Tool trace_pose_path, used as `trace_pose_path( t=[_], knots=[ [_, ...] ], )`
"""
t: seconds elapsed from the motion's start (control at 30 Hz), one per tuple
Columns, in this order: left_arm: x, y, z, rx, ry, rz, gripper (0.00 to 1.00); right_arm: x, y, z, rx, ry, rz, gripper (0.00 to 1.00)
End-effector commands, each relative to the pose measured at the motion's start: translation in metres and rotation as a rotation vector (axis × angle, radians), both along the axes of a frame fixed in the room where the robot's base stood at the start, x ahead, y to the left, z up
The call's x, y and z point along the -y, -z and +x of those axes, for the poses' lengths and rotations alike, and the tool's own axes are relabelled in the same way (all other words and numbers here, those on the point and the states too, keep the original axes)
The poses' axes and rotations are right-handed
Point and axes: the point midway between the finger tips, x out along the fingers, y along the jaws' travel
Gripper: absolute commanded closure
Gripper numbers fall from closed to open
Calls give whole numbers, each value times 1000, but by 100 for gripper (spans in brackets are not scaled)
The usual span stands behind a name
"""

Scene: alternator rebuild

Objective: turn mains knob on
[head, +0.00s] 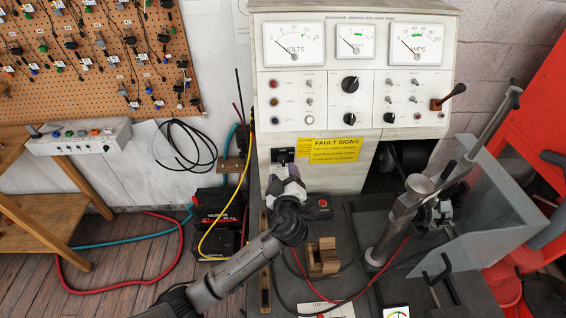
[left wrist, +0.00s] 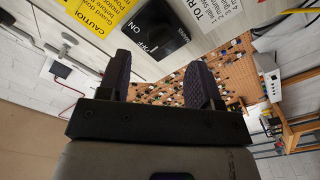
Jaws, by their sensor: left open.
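The mains knob's black plate (head: 283,155) is low on the front of the cream test bench, left of the yellow fault signs label. The left wrist view shows the black switch plate (left wrist: 172,30) with white ON and OFF lettering, tilted in the picture. The knob's own setting cannot be made out. My left gripper (head: 288,170) is just below and in front of the plate. In the left wrist view its two dark fingers (left wrist: 160,75) are apart with nothing between them. My right gripper is not in view.
The test bench (head: 430,110) carries dials and smaller knobs. A yellow fault signs label (head: 336,150) is right of the plate. A red button (head: 323,203), wooden block (head: 323,257) and lever press (head: 400,215) are on the bench top. A pegboard (head: 100,50) hangs at left.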

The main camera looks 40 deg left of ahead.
Motion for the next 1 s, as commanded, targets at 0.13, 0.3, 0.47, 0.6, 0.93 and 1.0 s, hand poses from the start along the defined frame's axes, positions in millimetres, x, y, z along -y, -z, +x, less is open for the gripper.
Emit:
trace_pose_path(
  t=[0.13,0.3,0.47,0.6,0.93,1.0],
  knots=[
    [-16,-1,16,0,0,2,41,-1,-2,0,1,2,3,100],
    [-26,0,28,-1,1,1,41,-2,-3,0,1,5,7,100],
    [-32,0,33,0,1,0,41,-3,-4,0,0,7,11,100],
    [-33,0,35,0,1,0,41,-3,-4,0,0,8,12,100],
    [-33,0,35,0,1,0,54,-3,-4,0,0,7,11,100],
    [-33,0,35,-1,1,-1,60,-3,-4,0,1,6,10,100]
  ],
)
